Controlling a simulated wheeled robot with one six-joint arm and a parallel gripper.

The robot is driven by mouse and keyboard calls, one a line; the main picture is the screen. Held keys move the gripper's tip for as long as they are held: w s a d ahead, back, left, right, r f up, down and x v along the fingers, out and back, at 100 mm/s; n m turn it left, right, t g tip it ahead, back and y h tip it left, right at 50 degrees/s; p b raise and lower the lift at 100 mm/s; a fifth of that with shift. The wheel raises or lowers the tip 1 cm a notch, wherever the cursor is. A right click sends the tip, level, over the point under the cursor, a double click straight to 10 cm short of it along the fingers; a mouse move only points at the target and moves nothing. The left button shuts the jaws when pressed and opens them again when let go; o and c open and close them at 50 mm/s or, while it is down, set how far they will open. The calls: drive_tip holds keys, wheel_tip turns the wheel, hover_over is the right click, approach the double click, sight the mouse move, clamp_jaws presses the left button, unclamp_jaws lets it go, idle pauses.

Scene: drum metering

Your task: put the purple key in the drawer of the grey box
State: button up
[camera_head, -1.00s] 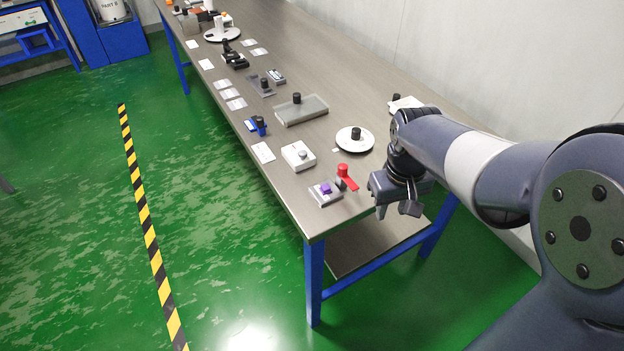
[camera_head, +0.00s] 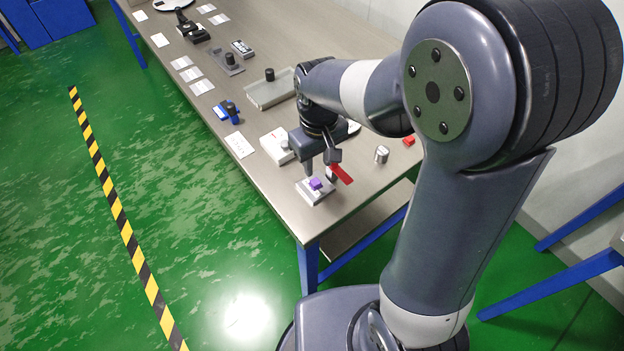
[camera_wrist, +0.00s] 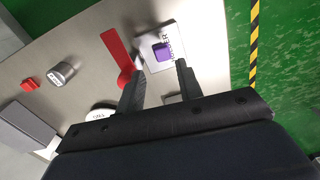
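The purple key (camera_head: 316,184) sits on a small light-grey block with lettering at the table's near corner. In the wrist view the key (camera_wrist: 161,51) lies beyond the gap between my fingertips. My gripper (camera_head: 319,168) is open and empty above and just behind the key; both fingers stand apart in the wrist view (camera_wrist: 160,82). A long, low grey box (camera_head: 270,91) stands farther back, with a black knob near it. Another grey box-like thing (camera_wrist: 22,128) is at the left of the wrist view. I cannot make out a drawer on either.
A red lever (camera_head: 342,174) stands right beside the key's block, close to my fingers. A metal cylinder (camera_head: 381,155) and a red piece (camera_head: 408,141) lie to the right. A white box (camera_head: 277,147) is to the left, partly behind my gripper. The table edge is near.

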sight(315, 181)
drive_tip(key=f, duration=0.6)
drive_tip(key=shift+w+a+f, duration=0.1)
drive_tip(key=shift+a+f, duration=0.1)
drive_tip(key=shift+f, duration=0.05)
clamp_jaws()
